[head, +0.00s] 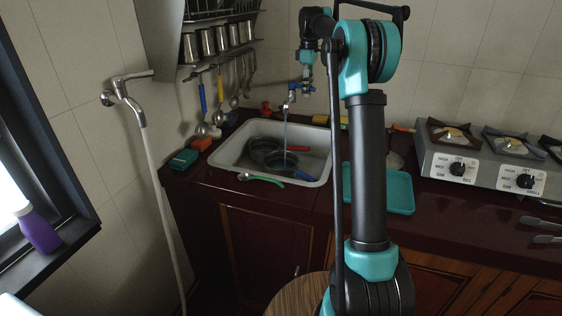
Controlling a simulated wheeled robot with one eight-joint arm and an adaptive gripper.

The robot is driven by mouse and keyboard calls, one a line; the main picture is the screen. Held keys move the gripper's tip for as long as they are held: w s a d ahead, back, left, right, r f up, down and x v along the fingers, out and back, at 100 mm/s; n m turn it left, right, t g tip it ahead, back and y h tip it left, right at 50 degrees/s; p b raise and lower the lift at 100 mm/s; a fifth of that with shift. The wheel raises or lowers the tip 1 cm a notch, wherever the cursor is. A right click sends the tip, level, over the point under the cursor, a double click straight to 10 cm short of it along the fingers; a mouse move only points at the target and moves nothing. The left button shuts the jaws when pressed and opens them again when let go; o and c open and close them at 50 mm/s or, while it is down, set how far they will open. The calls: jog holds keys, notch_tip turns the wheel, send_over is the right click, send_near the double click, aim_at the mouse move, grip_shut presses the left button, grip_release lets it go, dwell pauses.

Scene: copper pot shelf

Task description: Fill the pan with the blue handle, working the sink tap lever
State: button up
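The white-rimmed sink (226,140) is set in the dark red counter. Inside it is a dark pan with a blue handle (304,176), the handle pointing toward the front right. A thin stream of water (285,135) runs from the small tap (289,97) on the back wall down into or over this pan; the water level is too small to make out. My gripper (306,84) is at the tap, close to its blue lever part. Whether it touches the lever, and whether its fingers are open, cannot be made out.
A second dark pan with a red handle (294,148) sits behind in the sink. A green-handled utensil (262,179) lies on the front rim. A teal tray (391,190) and a gas stove (470,165) stand right. Utensils hang on the left back wall. Another wall tap (122,88) carries a hose.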

jog(key=shift+w, duration=0.1)
jog(key=shift+w+d, duration=0.25)
jog(key=shift+w, duration=0.45)
jog(key=shift+w+d, duration=0.3)
jog(key=shift+w, duration=0.2)
jog(key=shift+s+a, duration=0.1)
jog(key=shift+s, duration=0.05)
notch_tip(320, 180, up, 7)
dwell(1.0)
jog(key=shift+s, duration=0.1)
